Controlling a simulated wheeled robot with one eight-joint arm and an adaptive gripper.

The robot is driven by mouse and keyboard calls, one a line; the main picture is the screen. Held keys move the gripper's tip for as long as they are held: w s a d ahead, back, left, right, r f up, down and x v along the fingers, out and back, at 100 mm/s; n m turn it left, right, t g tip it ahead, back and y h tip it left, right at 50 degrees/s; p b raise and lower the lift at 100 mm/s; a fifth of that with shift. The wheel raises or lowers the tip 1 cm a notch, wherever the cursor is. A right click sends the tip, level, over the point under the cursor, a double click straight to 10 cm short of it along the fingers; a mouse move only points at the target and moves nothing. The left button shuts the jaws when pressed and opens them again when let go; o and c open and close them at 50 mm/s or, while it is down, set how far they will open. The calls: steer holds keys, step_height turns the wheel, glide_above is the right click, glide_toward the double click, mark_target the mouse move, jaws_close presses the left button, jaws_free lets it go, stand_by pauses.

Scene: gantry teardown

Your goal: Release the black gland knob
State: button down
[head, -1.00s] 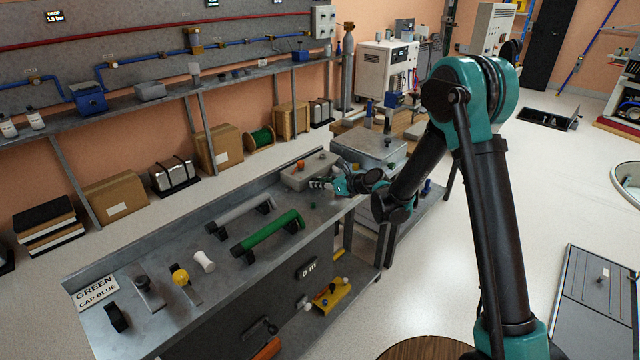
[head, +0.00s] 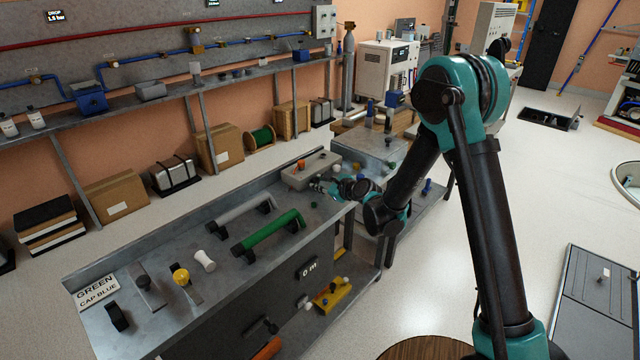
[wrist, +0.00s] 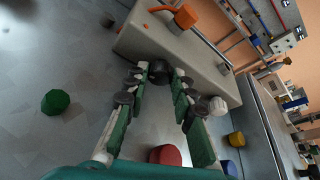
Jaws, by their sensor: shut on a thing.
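The black gland knob (wrist: 159,70) shows in the wrist view at the front side of a pale grey box (wrist: 195,62). My gripper (wrist: 163,76) has its two fingers on either side of it and is shut on it. In the head view my gripper (head: 318,186) reaches the front of the same box (head: 300,180) at the far end of the bench. The knob is too small to make out there. Whether it is still seated in the box is unclear.
An orange knob (wrist: 186,16) is on the box. A green knob (wrist: 55,102) lies on the bench to the left; red (wrist: 165,155), white (wrist: 218,106) and yellow (wrist: 237,139) pieces are nearby. A green cylinder (head: 272,232) lies mid-bench in the head view.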

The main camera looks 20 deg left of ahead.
stand_by(0.3)
steer(key=c, duration=1.3)
jaws_free()
steer(key=shift+o, duration=0.2)
